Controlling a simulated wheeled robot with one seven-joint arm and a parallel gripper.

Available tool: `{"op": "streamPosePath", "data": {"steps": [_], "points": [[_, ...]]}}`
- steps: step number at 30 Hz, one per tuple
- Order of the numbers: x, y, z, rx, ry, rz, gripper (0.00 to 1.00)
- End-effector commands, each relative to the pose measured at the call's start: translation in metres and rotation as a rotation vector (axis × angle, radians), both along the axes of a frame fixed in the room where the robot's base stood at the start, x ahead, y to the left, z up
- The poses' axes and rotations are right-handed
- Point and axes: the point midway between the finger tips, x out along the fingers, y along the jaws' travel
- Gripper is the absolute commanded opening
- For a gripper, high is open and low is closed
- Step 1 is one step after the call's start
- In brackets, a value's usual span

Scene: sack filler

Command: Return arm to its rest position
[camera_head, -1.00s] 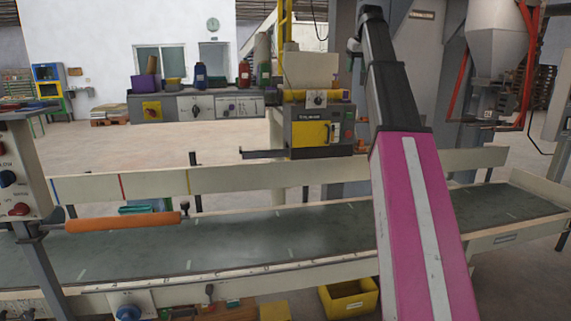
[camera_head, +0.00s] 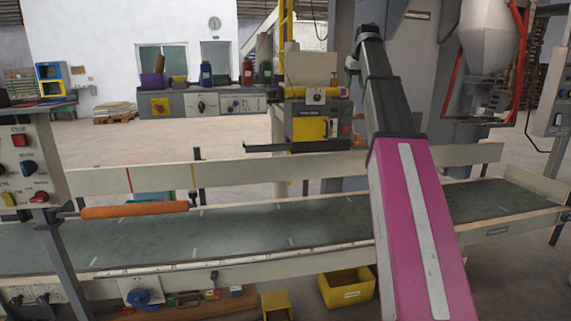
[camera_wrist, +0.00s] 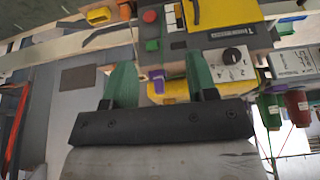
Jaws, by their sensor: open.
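My arm (camera_head: 420,225), pink with a white stripe and black further up, rises at the right of the head view. Its far end stands in front of the grey machinery, above the conveyor. My gripper (camera_wrist: 160,82) shows in the wrist view as two green fingers standing apart on a black palm. It is open, with nothing held between the fingers. In the head view the fingers cannot be made out.
A conveyor (camera_head: 330,233) with a dark belt crosses the view. A control panel (camera_head: 28,165) and an orange roller (camera_head: 135,210) stand at left. A yellow-fronted machine (camera_head: 318,128) is behind the belt; it shows tilted in the wrist view (camera_wrist: 228,15). A yellow bin (camera_head: 347,288) sits below.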

Motion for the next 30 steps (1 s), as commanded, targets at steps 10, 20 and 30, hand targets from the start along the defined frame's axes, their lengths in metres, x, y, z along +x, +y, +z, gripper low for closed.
{"op": "streamPosePath", "data": {"steps": [10, 20, 30], "points": [[-0.003, 0.01, -0.117, 0.005, 0.052, -0.028, 0.52], [-0.027, 0.026, -0.269, 0.007, 0.122, -0.066, 0.52], [-0.078, 0.042, -0.408, 0.0, 0.192, -0.104, 0.52]]}}
